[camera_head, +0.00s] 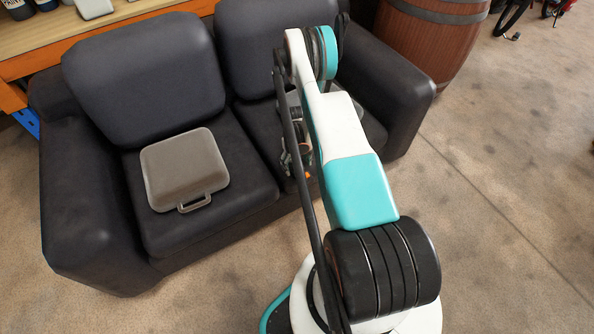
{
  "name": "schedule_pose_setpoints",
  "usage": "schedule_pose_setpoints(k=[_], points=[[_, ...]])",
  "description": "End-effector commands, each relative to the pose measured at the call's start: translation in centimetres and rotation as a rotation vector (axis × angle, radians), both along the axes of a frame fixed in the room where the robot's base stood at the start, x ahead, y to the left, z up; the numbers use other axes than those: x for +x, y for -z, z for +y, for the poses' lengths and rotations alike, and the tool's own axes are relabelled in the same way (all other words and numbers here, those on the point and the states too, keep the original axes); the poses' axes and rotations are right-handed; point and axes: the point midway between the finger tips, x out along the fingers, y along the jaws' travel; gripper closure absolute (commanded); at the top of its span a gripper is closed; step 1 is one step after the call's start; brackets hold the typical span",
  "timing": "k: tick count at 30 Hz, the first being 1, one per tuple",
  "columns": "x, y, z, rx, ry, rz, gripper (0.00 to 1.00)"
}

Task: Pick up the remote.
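I cannot make out the remote in the head view; my arm covers much of the right seat cushion. My gripper (288,158) is low over the front of the right seat cushion, left of my white and teal arm. It is small and partly hidden behind the arm. I cannot tell whether its fingers are open or shut, or whether anything is between them.
A dark two-seat sofa (85,195) stands ahead. A closed grey-brown case (185,168) lies on its left seat. A wooden barrel (432,35) stands behind its right end, a workbench (50,40) behind its left. The floor (500,190) at right is clear.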

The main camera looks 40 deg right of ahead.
Motion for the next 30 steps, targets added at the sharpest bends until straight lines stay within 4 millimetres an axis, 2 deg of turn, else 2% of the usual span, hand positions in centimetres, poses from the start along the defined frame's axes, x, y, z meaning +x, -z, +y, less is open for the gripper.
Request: schedule_pose_setpoints(k=[1,7,8,14,15,25,30], points=[[0.0,0.5,0.0,0.000,0.000,0.000,0.25],[-0.1,0.4,0.0,0.000,0.000,0.000,0.25],[-0.1,0.4,0.0,0.000,0.000,0.000,0.30],[-0.1,0.4,0.0,0.000,0.000,0.000,0.75],[-0.1,0.4,0.0,0.000,0.000,0.000,0.79],[0.0,0.2,0.0,0.000,0.000,0.000,0.79],[-0.1,-1.0,0.0,0.000,0.000,0.000,0.79]])
